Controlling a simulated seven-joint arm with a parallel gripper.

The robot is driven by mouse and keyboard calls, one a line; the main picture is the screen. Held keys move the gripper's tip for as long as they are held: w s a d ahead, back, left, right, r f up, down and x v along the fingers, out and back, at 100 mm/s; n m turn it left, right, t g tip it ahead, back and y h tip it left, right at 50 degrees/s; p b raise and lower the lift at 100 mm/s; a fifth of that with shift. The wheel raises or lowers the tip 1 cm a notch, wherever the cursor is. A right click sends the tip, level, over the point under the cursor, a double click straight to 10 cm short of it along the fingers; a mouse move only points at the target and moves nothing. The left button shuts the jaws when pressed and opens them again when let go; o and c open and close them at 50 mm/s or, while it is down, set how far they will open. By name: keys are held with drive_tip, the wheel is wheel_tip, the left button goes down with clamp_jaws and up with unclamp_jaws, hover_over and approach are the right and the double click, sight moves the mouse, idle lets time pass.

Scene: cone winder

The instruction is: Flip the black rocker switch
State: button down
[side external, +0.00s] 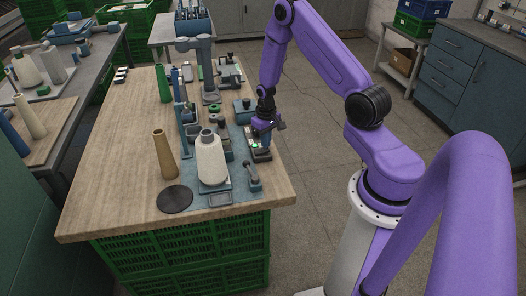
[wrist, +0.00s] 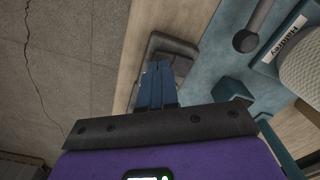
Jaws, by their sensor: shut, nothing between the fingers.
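My gripper (side external: 264,142) is shut and empty, pointing down over a small dark switch box (side external: 262,156) at the right edge of the wooden table. In the wrist view, the blue fingers (wrist: 157,68) are together, with their tips over the near part of the same grey box (wrist: 174,47). I cannot tell whether the tips touch it. The black rocker itself is not clearly visible; the fingers cover part of the box top. A small green light shows beside the fingers in the side view.
A cream yarn cone (side external: 211,160) stands on the blue-grey winder base (side external: 222,186), left of my gripper. A small lever post (side external: 253,177) stands in front of the box. A tan cone (side external: 164,154) and a black disc (side external: 174,199) are further left. Open floor lies right of the table.

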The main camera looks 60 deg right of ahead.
drive_tip(key=shift+f, duration=0.7)
idle(0.4)
drive_tip(key=shift+r, duration=3.55)
drive_tip(key=s+a+r+n, duration=0.3)
drive_tip(key=a+r, duration=0.3)
drive_tip(key=a, duration=0.3)
drive_tip(key=s+a+r+n, duration=0.2)
drive_tip(key=a+r+n, duration=0.3)
drive_tip(key=a, duration=0.5)
drive_tip(key=s+a+r+n, duration=0.3)
drive_tip(key=s+r, duration=0.1)
drive_tip(key=s, duration=0.6)
drive_tip(key=s+a+r+n, duration=0.3)
drive_tip(key=s+r+n, duration=0.1)
drive_tip(key=s, duration=0.7)
drive_tip(key=shift+r+n, duration=0.3)
drive_tip(key=shift+r, duration=0.3)
